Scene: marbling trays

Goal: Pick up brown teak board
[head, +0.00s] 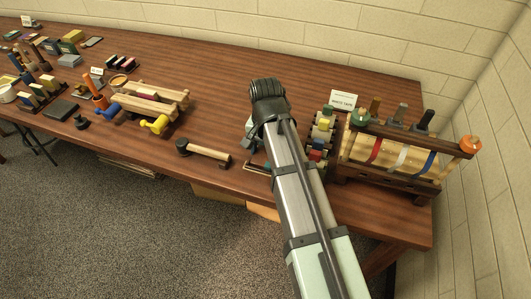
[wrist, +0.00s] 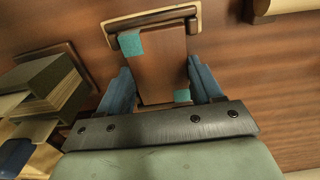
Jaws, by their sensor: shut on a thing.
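In the wrist view, a brown board (wrist: 158,75) with teal patches at two corners sits between the blue fingers of my gripper (wrist: 160,80). The fingers are shut on its two sides. The board's far end is over or against a wood-framed, pale-edged holder (wrist: 112,24); I cannot tell whether they touch. In the head view, my arm hides the board and most of my gripper, at the table's front right.
A stack of blocks (wrist: 48,85) stands close left of my gripper in the wrist view. In the head view, a rack with coloured bands (head: 395,155) stands to the right, and a mallet (head: 205,151) lies to the left. Bare table (head: 225,105) lies left of my arm.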

